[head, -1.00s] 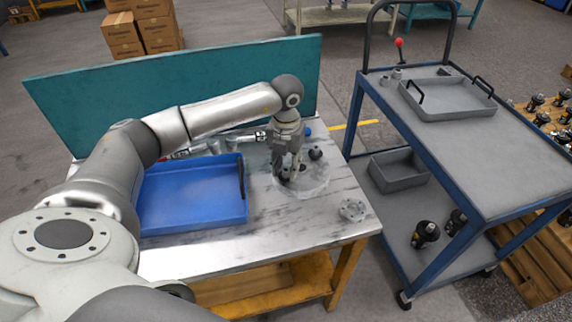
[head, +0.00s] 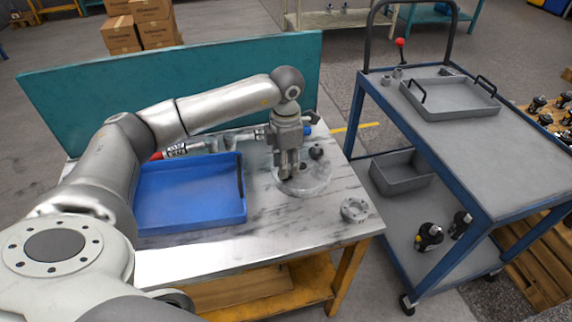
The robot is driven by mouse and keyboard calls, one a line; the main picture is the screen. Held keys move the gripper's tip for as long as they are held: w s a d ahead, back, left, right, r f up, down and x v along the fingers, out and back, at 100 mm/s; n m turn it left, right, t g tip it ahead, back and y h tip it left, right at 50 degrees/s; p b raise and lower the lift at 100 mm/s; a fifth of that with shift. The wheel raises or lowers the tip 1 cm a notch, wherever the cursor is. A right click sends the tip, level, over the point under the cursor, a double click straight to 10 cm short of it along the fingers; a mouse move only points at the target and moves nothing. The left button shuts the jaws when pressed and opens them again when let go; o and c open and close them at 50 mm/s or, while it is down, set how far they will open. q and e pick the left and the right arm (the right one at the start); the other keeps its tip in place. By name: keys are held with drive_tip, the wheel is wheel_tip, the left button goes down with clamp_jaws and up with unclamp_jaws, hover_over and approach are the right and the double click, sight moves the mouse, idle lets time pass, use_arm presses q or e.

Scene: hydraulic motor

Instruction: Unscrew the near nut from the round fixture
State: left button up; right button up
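The round fixture (head: 318,184) is a pale disc on the marble-like top of the workbench. My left gripper (head: 289,176) points straight down over its near left part, with its fingertips low at the disc. The near nut is not clearly visible; the fingers cover that spot, and I cannot tell if they are closed on it. A dark knob-like part (head: 316,153) stands at the back of the fixture, right of the gripper. My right gripper is out of view.
A blue tray (head: 190,222) lies left of the fixture. A grey flanged ring (head: 354,209) lies near the bench's right corner. Tools lie behind the tray, before the teal back panel (head: 180,85). A blue cart (head: 520,165) with a grey tray stands at right.

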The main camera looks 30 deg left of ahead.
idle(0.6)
use_arm(q)
drive_tip(key=shift+c, duration=0.3)
clamp_jaws()
drive_tip(key=n, duration=0.2)
drive_tip(key=shift+r+n+p, duration=0.1)
drive_tip(key=shift+n+p, duration=0.2)
drive_tip(key=shift+n, duration=0.1)
drive_tip(key=n, duration=0.3)
drive_tip(key=shift+n+p, duration=0.6)
drive_tip(key=shift+n, duration=1.7)
